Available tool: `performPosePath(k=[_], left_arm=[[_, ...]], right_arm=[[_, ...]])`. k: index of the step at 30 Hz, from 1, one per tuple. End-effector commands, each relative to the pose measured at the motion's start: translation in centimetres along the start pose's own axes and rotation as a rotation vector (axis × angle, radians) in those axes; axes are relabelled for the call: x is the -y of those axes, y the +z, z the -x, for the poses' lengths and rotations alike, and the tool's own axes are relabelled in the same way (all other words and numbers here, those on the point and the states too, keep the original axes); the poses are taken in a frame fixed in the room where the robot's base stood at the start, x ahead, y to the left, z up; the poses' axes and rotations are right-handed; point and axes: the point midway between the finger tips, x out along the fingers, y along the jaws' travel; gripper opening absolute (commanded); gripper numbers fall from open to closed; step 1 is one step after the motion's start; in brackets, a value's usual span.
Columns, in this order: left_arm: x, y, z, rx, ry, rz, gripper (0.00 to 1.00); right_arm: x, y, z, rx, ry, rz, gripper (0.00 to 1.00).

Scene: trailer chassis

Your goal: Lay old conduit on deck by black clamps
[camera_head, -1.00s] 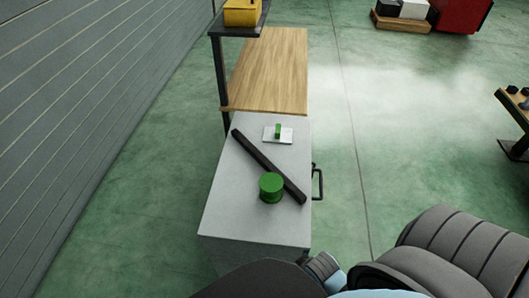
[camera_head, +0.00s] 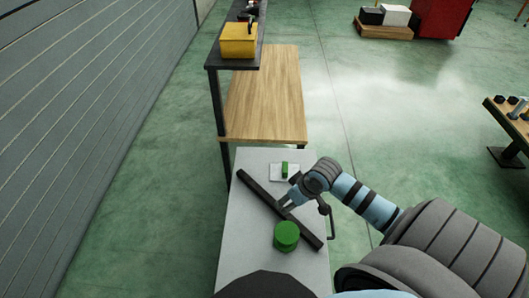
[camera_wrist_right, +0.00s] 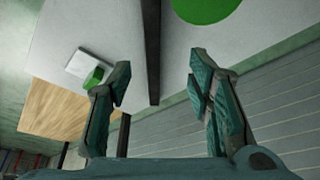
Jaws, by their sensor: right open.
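A long dark bar, which looks like the old conduit (camera_head: 258,194), lies diagonally on a pale grey bench top (camera_head: 245,249). My right gripper (camera_head: 284,205) is over the middle of the bar. In the right wrist view, its fingers (camera_wrist_right: 158,85) are open and apart, with the conduit (camera_wrist_right: 151,40) showing between them, nearer the left finger. Nothing is in its grasp. My left gripper is not in view. I cannot make out black clamps near the bar; small dark items (camera_head: 499,100) lie on a table at the far right.
A green cylinder (camera_head: 286,236) stands close to the bar's near end. A white plate with a green block (camera_head: 285,170) lies beyond the bar. A wooden table (camera_head: 264,100) and a shelf with a yellow box (camera_head: 238,40) stand farther back.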

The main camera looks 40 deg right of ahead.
Motion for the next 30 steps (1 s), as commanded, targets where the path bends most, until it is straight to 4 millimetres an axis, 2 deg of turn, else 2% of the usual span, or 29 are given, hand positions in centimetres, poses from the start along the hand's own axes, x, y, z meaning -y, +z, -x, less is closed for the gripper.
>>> performPosePath(k=[2, 4, 9, 12, 17, 22, 25, 30], left_arm=[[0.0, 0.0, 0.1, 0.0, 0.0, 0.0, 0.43], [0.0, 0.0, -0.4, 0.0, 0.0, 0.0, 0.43], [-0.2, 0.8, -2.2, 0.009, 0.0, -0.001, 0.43], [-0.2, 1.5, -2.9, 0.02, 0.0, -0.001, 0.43], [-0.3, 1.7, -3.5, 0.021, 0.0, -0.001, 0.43], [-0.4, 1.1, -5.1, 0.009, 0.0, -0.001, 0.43], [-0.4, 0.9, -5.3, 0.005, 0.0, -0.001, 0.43], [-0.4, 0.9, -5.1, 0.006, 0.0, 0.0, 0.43]], right_arm=[[-0.8, -0.8, 0.2, -0.005, -0.001, -0.008, 0.47], [-0.9, -0.9, -0.9, -0.006, -0.004, -0.014, 0.47], [-0.8, -0.8, -5.7, -0.006, -0.005, -0.015, 0.47], [-0.8, -0.9, -7.9, -0.006, -0.003, -0.012, 0.47], [-1.0, -1.1, -9.8, -0.006, -0.003, -0.011, 0.47], [-1.3, -1.5, -13.2, -0.005, -0.003, -0.01, 0.47], [-1.3, -1.5, -14.1, -0.005, -0.003, -0.009, 0.47], [-1.4, -1.6, -13.9, -0.005, -0.002, -0.007, 0.47]])
